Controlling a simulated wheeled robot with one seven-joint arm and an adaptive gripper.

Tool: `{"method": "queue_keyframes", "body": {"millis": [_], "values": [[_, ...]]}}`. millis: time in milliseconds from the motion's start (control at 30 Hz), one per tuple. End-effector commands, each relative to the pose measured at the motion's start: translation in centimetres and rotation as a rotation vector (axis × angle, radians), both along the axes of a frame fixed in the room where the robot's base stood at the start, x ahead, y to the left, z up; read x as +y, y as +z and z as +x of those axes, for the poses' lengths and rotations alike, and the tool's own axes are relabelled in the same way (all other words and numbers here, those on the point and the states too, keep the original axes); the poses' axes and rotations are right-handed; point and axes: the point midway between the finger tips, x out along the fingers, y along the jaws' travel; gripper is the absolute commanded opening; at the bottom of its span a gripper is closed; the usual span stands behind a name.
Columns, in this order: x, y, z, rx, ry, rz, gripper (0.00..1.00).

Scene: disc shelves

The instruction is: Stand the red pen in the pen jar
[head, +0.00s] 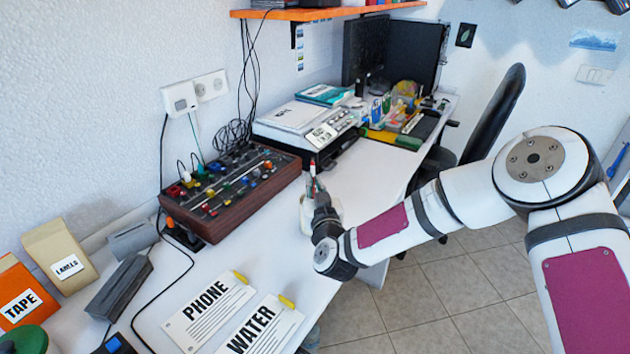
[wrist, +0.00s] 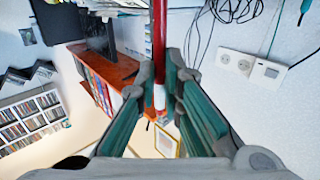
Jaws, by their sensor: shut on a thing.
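My gripper (head: 322,208) is shut on the red pen (head: 313,178), which stands roughly upright and sticks up above the fingers. In the wrist view the red pen (wrist: 159,35) runs up from between the teal fingers (wrist: 160,92), with a whitish part near the grip. A pale cream, rounded vessel, likely the pen jar (head: 337,208), shows beside and behind my gripper at the table edge. My gripper hides much of it. I cannot tell whether the pen's lower end is inside it.
A brown mixer box (head: 262,190) with coloured knobs stands left of my gripper. PHONE (head: 208,310) and WATER (head: 260,328) cards lie in front. Papers, a printer-like stack (head: 305,125) and monitors are behind. The white table top (head: 375,175) is clear behind my gripper.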

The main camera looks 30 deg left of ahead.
Motion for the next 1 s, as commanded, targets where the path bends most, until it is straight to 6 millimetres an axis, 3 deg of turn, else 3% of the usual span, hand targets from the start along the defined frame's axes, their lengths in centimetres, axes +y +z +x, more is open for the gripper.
{"method": "queue_keyframes", "body": {"millis": [500, 1000], "values": [[0.0, -3.7, 0.0, 0.000, 0.001, 0.000, 0.00], [0.0, -4.5, 0.0, 0.001, 0.001, -0.001, 0.00]]}}
